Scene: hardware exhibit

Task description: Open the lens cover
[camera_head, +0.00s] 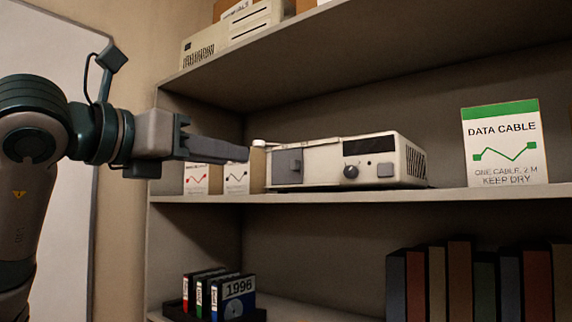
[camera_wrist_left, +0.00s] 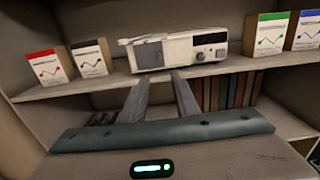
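A cream-coloured device (camera_head: 330,160) stands on the middle shelf; it also shows in the wrist view (camera_wrist_left: 178,48). A grey square cover (camera_head: 288,165) sits at the left of its front and appears closed; it also shows in the wrist view (camera_wrist_left: 150,53). My left gripper (camera_head: 238,152) reaches in from the left, in front of the shelf and left of the cover. In the wrist view its two fingers (camera_wrist_left: 160,78) are apart with nothing between them. The fingertips appear short of the device. My right gripper is not in view.
Small cartons (camera_head: 202,178) stand left of the device, partly behind my gripper. A data cable box (camera_head: 503,143) stands to its right. The shelf edge (camera_head: 330,194) runs below the device.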

